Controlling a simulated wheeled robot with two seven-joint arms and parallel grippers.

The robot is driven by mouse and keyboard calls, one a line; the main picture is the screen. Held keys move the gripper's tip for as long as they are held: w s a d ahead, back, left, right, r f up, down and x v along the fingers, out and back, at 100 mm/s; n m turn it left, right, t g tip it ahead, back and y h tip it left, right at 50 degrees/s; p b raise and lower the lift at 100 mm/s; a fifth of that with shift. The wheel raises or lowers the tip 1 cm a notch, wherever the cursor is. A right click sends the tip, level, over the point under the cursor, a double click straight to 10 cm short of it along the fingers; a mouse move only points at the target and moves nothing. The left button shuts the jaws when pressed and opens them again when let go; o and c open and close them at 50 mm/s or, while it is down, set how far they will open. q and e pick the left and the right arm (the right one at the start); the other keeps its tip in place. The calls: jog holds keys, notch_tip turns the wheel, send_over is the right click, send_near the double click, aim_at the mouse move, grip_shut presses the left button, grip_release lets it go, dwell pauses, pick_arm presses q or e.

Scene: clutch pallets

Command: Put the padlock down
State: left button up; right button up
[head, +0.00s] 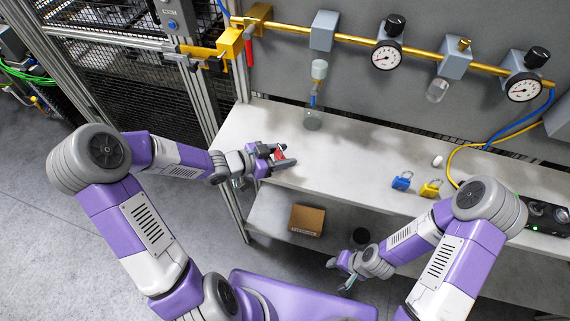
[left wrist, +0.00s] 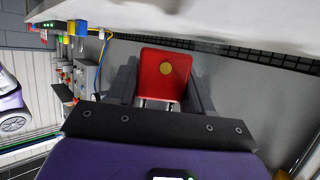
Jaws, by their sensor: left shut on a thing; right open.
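A red padlock (head: 279,154) is held in my left gripper (head: 278,160), above the left end of the white bench top (head: 330,170). In the left wrist view the padlock's red body (left wrist: 161,74) with a round yellow spot sits between the two dark fingers (left wrist: 162,88); its shackle points toward the palm. I cannot tell whether the padlock touches the bench. My right gripper (head: 340,272) is open and empty, low in front of the bench.
A blue padlock (head: 402,181) and a yellow padlock (head: 430,188) lie on the bench at right, near a small white object (head: 437,161). A cardboard box (head: 307,219) sits on the lower shelf. A brass pipe with gauges (head: 387,56) runs along the back. The bench middle is clear.

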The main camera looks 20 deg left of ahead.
pick_arm(q)
jog(key=shift+f+b, duration=0.7)
jog(key=shift+f, duration=1.2)
jog(key=shift+f, duration=0.1)
jog(key=o, duration=1.2)
jog(key=shift+f, duration=0.1)
jog(key=shift+r, duration=0.25)
jog(key=p+v, duration=0.3)
jog(key=v, duration=0.9)
jog(key=shift+s+f+p, duration=0.1)
jog(key=shift+p, duration=0.3)
